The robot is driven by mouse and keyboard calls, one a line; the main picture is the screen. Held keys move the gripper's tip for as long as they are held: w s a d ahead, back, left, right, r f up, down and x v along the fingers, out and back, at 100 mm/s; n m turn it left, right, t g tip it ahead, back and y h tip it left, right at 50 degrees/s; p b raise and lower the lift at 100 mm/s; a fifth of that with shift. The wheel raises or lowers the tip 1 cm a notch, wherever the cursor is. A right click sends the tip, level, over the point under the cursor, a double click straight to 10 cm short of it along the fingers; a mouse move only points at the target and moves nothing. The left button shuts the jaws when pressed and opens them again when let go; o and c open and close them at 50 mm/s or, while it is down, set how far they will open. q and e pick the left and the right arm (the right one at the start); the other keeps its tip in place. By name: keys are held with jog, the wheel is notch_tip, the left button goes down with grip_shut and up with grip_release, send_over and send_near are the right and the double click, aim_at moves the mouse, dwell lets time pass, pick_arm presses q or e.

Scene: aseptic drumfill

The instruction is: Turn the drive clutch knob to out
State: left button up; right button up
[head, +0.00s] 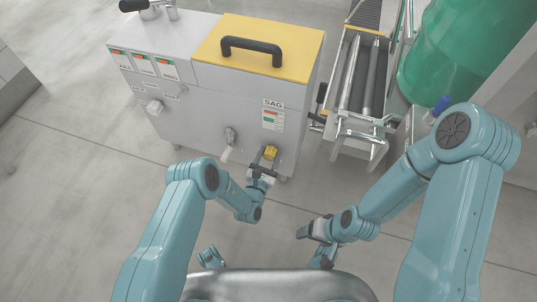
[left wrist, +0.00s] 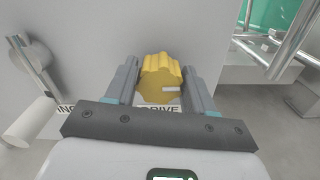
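The yellow drive clutch knob (left wrist: 159,79) is ribbed and sits low on the grey machine front, above a label reading "DRIVE". A white mark on its face points to the right in the left wrist view. It also shows in the head view (head: 270,152). My left gripper (left wrist: 162,84) has one finger on each side of the knob, with narrow gaps visible, so it looks open around it. The label is partly hidden by the gripper. My right gripper (head: 309,231) is low and away from the machine; its finger gap is unclear.
A lever with a white handle (left wrist: 33,122) is left of the knob. The machine (head: 212,110) has a yellow lid with a black handle (head: 251,46). A roller conveyor (head: 356,85) and a green drum (head: 452,50) stand to the right. The floor in front is open.

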pick_arm(q)
jog(key=c, duration=0.3)
jog(key=shift+c, duration=0.2)
jog(key=shift+n, duration=0.3)
jog(key=n, duration=0.3)
jog(key=shift+w+p, duration=0.1)
jog(key=shift+p, duration=0.3)
jog(key=n, duration=0.5)
jog(key=shift+a, duration=0.15)
jog(key=n, duration=0.4)
jog(key=shift+a, duration=0.1)
jog(key=n, duration=0.5)
jog(key=shift+w+a, duration=0.1)
jog(key=shift+n, duration=0.3)
